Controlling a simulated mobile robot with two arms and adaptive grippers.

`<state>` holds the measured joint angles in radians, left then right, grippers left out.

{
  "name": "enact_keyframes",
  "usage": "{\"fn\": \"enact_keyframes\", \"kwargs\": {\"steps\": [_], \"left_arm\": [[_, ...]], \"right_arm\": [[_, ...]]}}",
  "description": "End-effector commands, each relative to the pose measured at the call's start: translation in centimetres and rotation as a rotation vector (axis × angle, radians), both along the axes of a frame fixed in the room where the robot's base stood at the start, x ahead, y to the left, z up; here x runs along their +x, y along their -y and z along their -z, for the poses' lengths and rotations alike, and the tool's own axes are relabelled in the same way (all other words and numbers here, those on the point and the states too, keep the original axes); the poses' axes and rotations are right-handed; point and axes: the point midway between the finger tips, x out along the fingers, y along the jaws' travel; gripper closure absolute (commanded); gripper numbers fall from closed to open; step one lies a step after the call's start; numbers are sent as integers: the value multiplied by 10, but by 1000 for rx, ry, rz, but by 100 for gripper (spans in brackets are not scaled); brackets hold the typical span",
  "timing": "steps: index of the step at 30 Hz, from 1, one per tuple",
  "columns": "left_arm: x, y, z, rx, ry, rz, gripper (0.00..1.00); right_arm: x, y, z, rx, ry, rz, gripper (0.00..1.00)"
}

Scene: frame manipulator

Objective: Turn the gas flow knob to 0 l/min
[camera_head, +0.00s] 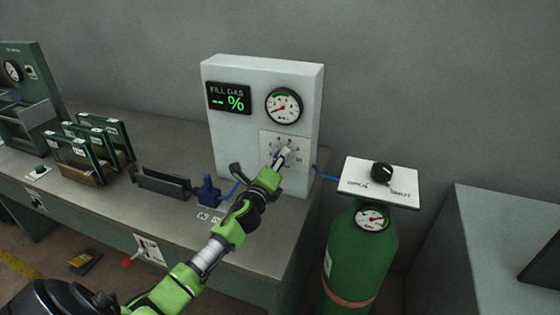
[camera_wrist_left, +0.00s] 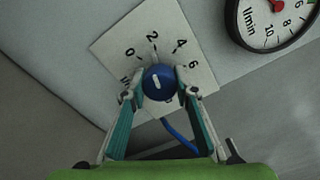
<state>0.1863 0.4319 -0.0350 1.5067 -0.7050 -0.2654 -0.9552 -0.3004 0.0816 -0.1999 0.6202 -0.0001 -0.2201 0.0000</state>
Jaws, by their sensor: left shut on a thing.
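The blue gas flow knob (camera_wrist_left: 160,84) has a short white mark and sits on a white dial plate (camera_wrist_left: 115,45) with numbers 0, 2, 4 and 6 around it. Which number the mark points to, I cannot tell for sure. My left gripper (camera_wrist_left: 160,88) is shut on the knob, one finger on each side. In the head view, my left gripper (camera_head: 281,156) reaches the plate on the front of the white fill gas box (camera_head: 238,138) and hides most of the knob. A round gauge (camera_head: 284,106) with a red needle sits above. My right gripper is not in view.
A green gas cylinder (camera_head: 340,270) with a white OPEN/SHUT panel (camera_head: 360,186) stands right of the workbench (camera_head: 265,248). A blue clamp-like part (camera_head: 207,190), a dark holder (camera_head: 160,184) and several upright frames (camera_head: 112,138) stand on the bench to the left.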

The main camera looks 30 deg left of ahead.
Motion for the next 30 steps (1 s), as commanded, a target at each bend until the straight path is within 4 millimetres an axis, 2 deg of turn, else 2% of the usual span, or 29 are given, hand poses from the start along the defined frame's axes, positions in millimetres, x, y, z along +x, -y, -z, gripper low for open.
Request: {"fn": "enact_keyframes", "kwargs": {"steps": [15,21,30], "left_arm": [[0,0,0,-440,106,-1,94],[0,0,0,-551,132,-1,94],[0,-1,0,-629,151,-2,94]], "right_arm": [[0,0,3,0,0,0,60],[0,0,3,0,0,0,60],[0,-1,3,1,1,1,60]]}}
